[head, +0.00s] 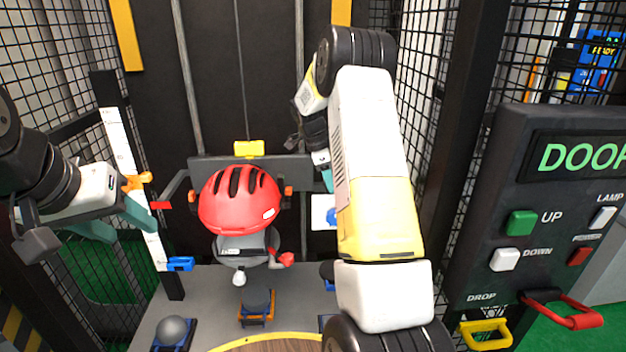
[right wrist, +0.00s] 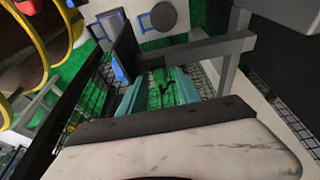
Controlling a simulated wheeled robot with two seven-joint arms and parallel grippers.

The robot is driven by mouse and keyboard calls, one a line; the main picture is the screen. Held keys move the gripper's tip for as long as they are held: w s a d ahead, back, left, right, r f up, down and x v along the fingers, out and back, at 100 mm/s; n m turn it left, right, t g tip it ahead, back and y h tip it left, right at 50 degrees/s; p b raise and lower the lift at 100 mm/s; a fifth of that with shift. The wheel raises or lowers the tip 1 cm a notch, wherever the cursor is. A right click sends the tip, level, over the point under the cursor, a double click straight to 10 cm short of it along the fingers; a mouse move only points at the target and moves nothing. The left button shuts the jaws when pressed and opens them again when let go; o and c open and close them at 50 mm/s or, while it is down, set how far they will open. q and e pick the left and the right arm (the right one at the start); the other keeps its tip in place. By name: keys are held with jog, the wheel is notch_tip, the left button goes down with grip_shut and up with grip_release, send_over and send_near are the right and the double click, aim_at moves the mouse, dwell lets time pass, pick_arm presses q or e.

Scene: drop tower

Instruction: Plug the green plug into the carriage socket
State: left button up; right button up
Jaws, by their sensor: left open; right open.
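I cannot make out the green plug for certain. In the right wrist view a bright green patch (right wrist: 160,92) shows between the teal fingers of my right gripper (right wrist: 158,98); I cannot tell whether it is the plug or green floor behind. In the head view my right arm hides most of that gripper; a teal sliver of it (head: 327,179) shows. The carriage (head: 205,172) is a dark crossbar with a yellow block on top, behind a red-helmeted dummy (head: 240,203). I cannot pick out its socket. My left gripper (head: 117,221) is open and empty beside the white scale strip.
The strip carries an orange clip (head: 138,181) and a blue clip (head: 180,264). A white panel with a blue part (head: 325,213) is behind my right arm. A control box (head: 560,200) with buttons and a red lever stands at right. Mesh walls enclose both sides.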

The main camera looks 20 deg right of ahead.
jog(key=s+a+r+n+t+y, duration=0.1)
jog(key=s+a+r+n, duration=0.15)
jog(key=r, duration=0.45)
jog(key=s+a+r+n+t, duration=0.1)
jog(key=s+a+r+n, duration=0.15)
jog(key=r, duration=0.45)
jog(key=s+a+r+n+t+y, duration=0.1)
jog(key=s+a+n, duration=0.2)
jog(key=s, duration=0.6)
jog(key=s+a+r+n+t+y, duration=0.2)
jog(key=s+a+n, duration=0.2)
jog(key=s+n, duration=0.4)
jog(key=s+a+r+n+t+y, duration=0.1)
jog(key=s+a+n, duration=0.3)
jog(key=s, duration=0.6)
jog(key=shift+a+r+n+t, duration=0.25)
jog(key=shift+n+t, duration=0.35)
jog(key=shift+n, duration=0.2)
